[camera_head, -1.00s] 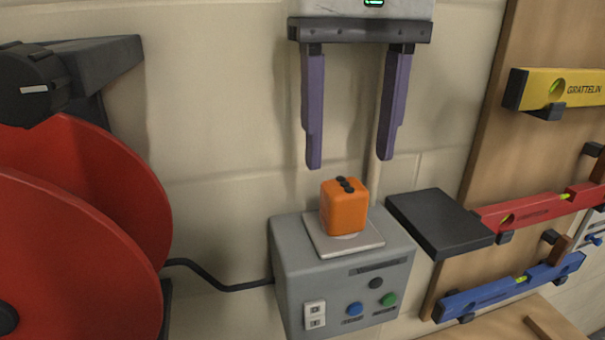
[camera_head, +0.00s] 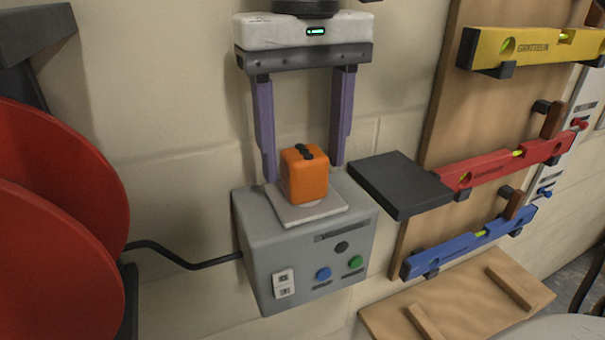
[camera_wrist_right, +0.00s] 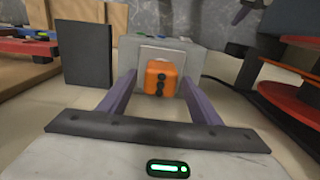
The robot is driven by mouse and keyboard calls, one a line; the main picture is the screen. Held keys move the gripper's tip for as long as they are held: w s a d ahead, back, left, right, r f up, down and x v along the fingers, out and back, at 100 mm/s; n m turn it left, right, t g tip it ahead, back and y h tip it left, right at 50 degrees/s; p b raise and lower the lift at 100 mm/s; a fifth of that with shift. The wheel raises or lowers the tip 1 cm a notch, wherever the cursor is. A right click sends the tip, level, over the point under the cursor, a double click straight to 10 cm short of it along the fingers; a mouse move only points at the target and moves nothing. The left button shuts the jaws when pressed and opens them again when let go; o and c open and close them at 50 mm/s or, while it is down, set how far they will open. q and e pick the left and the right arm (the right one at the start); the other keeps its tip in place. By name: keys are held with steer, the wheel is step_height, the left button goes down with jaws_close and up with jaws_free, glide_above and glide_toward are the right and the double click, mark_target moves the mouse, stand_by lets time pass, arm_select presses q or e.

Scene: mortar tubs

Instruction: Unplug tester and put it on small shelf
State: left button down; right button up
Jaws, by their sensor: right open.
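The orange tester (camera_head: 304,177), a small block with dark spots on top, stands upright on a pale square plate (camera_head: 290,213) on top of the grey box (camera_head: 252,232). My right gripper (camera_head: 303,172) is open. Its two purple fingers reach down on either side of the tester, seemingly just behind it, with gaps visible. In the right wrist view the tester (camera_wrist_right: 160,78) lies between and beyond the open fingers. The small black shelf (camera_head: 400,182) is on the wall just right of the box; it is empty. My left gripper is not in view.
A red cable reel (camera_head: 60,200) stands at the left, with a black cable (camera_head: 185,262) running to the box. Yellow (camera_head: 535,48), red (camera_head: 510,162) and blue (camera_head: 470,243) levels hang on a wooden board at the right. A wooden piece (camera_head: 460,300) is below.

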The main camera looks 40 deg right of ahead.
mark_target(304, 152)
steer(key=shift+f, duration=1.5)
steer(key=shift+r, duration=0.1)
stand_by(0.3)
steer(key=c, duration=1.4)
steer(key=shift+r, duration=2.95)
